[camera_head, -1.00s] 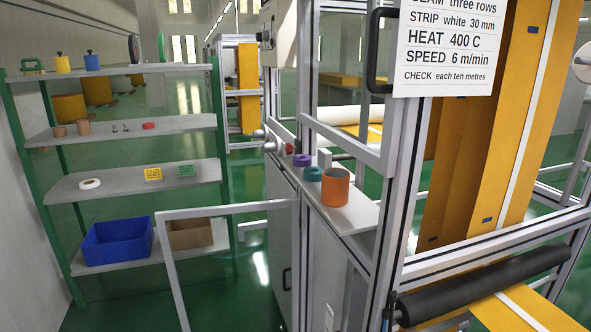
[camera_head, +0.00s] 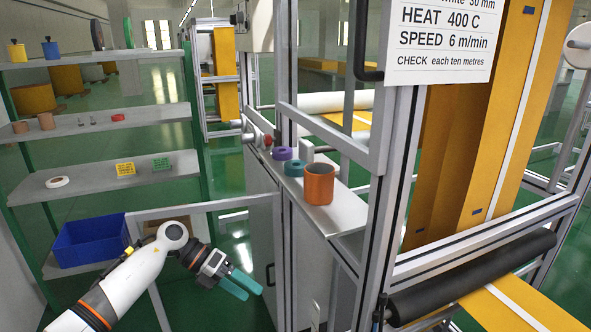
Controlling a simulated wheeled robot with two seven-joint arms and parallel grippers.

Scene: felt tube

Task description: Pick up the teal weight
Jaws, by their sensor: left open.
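The teal weight (camera_head: 294,168) is a short round piece on the grey machine ledge. It sits between a purple weight (camera_head: 281,154) and an orange cup (camera_head: 319,187). The cup is nearer to me and close beside it. My left gripper (camera_head: 247,288) has teal fingers and is open and empty. It is below and to the left of the ledge in the picture, well apart from the weight. My right gripper does not show.
A grey frame bar (camera_head: 205,206) runs behind my left arm. Upright machine posts (camera_head: 396,180) stand right of the ledge (camera_head: 345,216). A shelf rack (camera_head: 105,185) with a blue crate (camera_head: 90,243) stands at left.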

